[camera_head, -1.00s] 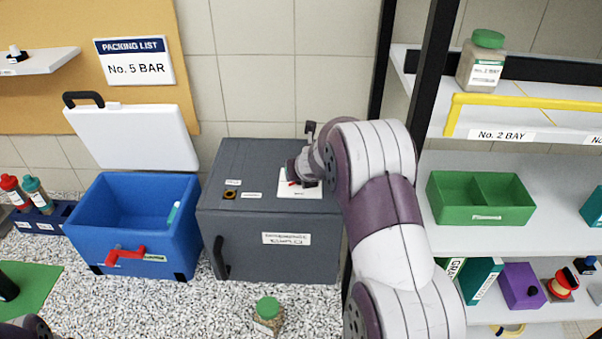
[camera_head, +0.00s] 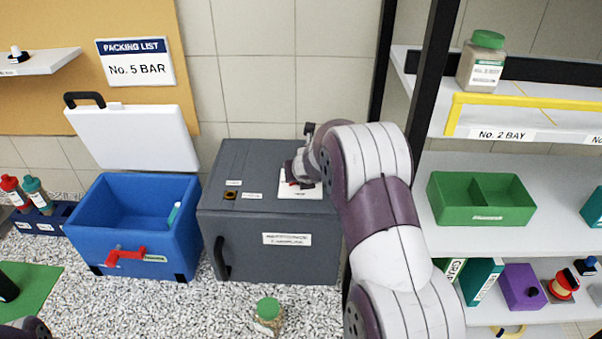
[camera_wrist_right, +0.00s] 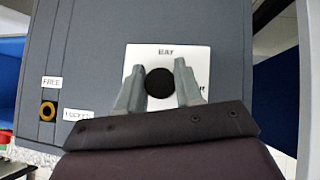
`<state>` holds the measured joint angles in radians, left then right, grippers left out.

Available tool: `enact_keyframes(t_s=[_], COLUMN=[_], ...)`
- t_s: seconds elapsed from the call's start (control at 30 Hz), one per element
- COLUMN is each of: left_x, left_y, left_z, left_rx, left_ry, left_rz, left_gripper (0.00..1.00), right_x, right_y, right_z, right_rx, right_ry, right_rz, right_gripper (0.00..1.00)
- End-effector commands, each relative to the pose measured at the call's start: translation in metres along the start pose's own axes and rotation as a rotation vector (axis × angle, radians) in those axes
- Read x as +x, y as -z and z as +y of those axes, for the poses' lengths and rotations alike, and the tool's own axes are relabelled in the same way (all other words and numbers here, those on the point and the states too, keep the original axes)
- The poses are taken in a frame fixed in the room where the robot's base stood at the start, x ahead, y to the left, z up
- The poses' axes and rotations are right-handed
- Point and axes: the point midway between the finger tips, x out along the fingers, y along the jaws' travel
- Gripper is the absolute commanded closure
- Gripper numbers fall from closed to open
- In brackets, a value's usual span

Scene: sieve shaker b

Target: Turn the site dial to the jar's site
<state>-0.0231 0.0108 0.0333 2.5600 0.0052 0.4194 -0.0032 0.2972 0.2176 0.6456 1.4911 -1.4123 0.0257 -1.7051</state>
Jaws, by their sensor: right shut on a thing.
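The site dial has a round black knob (camera_wrist_right: 160,83) on a white plate (camera_wrist_right: 138,54) on top of the grey cabinet (camera_head: 270,235). "BAY" is printed above the knob in the right wrist view; another label at the plate's right is partly hidden. My right gripper (camera_wrist_right: 158,72) is shut on the knob. In the head view, the right gripper (camera_head: 299,176) and its arm hide most of the dial. A jar with a green lid (camera_head: 482,68) stands on the upper shelf at the right. Another green-lidded jar (camera_head: 268,318) stands on the speckled counter. My left gripper is out of view.
An open blue box (camera_head: 140,235) stands left of the cabinet. A round brass-coloured fitting (camera_wrist_right: 47,111) sits on the cabinet top by labels "FREE" and "LOCKED". A sign "No. 2 BAY" (camera_head: 506,135) is on the shelf edge. A black post (camera_head: 420,90) stands right of the cabinet.

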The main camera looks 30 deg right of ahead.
Motion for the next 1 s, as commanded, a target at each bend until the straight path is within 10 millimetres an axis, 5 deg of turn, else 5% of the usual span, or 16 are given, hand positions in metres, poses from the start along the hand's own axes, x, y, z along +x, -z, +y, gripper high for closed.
enact_keyframes(t_s=[1.0], left_x=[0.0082], left_y=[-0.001], left_z=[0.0], left_rx=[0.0], left_ry=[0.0], left_rz=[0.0], left_gripper=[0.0], right_x=[-0.0014], right_y=[-0.0037], right_z=[-0.0005], right_rx=[0.351], right_ry=[0.346], right_rz=[-0.007], right_gripper=[0.96])
